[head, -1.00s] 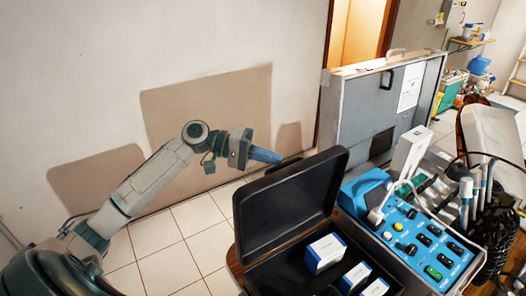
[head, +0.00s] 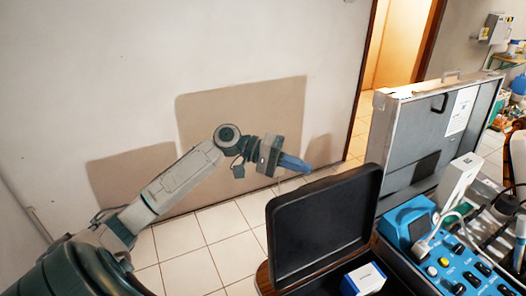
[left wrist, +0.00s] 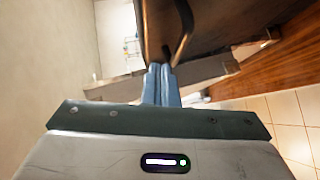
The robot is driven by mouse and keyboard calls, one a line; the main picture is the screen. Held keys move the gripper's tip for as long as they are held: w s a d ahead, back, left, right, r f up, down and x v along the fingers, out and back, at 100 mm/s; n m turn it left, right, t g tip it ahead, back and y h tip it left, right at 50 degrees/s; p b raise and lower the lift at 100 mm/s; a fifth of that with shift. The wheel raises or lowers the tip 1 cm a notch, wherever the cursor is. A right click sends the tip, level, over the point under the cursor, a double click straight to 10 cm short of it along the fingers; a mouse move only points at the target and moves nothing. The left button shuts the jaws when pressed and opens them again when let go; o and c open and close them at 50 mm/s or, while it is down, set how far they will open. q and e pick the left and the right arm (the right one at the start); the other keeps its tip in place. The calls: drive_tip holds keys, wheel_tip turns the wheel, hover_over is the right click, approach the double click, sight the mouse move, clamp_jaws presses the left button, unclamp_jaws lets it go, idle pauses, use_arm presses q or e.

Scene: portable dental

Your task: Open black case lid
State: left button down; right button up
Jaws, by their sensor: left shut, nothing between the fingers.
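The black case lid (head: 322,226) stands raised and tilted back in the head view, with its padded inner face showing. The black case base (head: 392,262) below it is partly cut off by the frame's lower edge. My left gripper (head: 308,168) is shut and empty, with its blue fingers behind and above the lid's upper left edge. In the left wrist view the shut fingers (left wrist: 160,72) point at a dark surface with a curved handle-like part (left wrist: 180,38). I cannot tell whether they touch it. My right gripper is not in view.
A white and blue box (head: 362,280) sits in the case. A blue control unit (head: 450,250) and a grey upright metal case (head: 438,125) stand to the right. The wall and tiled floor on the left are clear.

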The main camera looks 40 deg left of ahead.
use_arm(q)
drive_tip(key=b+v, duration=0.3)
drive_tip(key=v, duration=0.5)
drive_tip(key=shift+s+d+r, duration=0.2)
drive_tip(key=shift+s+r, duration=0.1)
drive_tip(key=shift+r, duration=0.1)
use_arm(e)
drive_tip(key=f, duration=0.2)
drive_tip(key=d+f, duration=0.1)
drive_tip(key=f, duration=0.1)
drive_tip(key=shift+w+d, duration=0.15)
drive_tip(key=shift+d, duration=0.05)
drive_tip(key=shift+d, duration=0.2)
